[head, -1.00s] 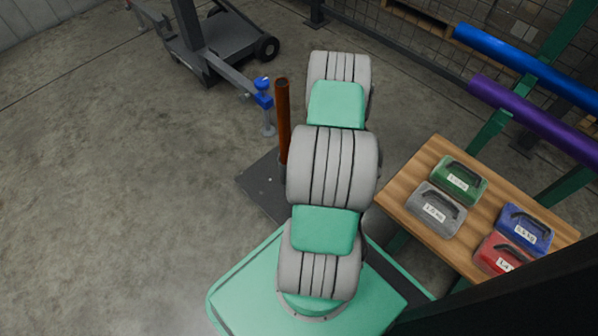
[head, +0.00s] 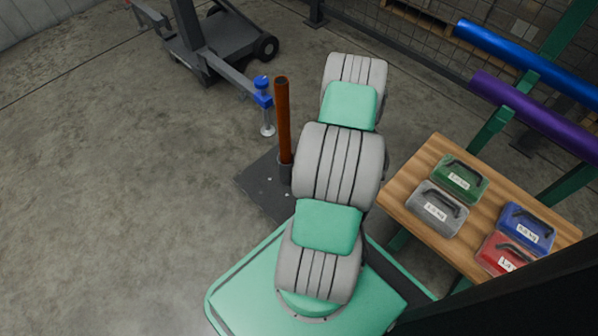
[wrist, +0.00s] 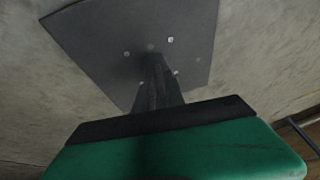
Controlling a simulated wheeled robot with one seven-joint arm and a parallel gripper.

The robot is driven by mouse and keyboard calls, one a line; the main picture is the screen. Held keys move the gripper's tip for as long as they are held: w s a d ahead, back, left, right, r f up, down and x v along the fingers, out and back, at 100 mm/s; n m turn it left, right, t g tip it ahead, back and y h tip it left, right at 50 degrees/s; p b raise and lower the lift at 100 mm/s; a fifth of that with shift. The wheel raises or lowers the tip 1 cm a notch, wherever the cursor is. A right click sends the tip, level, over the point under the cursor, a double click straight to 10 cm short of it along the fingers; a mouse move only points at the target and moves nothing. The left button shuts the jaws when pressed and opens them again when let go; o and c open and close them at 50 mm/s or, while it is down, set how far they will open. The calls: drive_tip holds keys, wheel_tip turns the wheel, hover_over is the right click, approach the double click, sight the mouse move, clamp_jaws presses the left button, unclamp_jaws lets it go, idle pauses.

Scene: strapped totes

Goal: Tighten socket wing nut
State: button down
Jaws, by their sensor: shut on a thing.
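A brown post (head: 284,120) stands upright in a dark socket (head: 286,172) on a dark floor plate (head: 262,190), left of my arm in the head view. The bolted plate also fills the top of the wrist view (wrist: 120,28). My gripper (wrist: 154,62) shows there as a green body with a black edge and dark, close-set fingers pointing at the plate's middle. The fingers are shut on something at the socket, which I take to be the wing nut. The nut itself is too dark and hidden to make out. In the head view my arm hides the gripper.
A wheeled stand (head: 215,50) with a blue-topped fitting (head: 263,92) is behind-left. The left floor is open.

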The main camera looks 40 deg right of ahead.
drive_tip(key=shift+d+f+m+y+b, duration=0.1)
drive_tip(key=shift+d+m+y, duration=0.15)
drive_tip(key=shift+y, duration=0.9)
drive_tip(key=shift+d+f+m+y+b, duration=0.15)
drive_tip(key=shift+m+y, duration=0.15)
drive_tip(key=shift+y, duration=0.8)
drive_tip(key=shift+d+f+m+y+b, duration=0.1)
drive_tip(key=shift+d+m+y, duration=0.15)
drive_tip(key=shift+y, duration=0.9)
drive_tip(key=shift+t+y, duration=0.3)
drive_tip(key=shift+y, duration=0.2)
drive_tip(key=c, duration=1.6)
unclamp_jaws()
drive_tip(key=shift+o, duration=0.2)
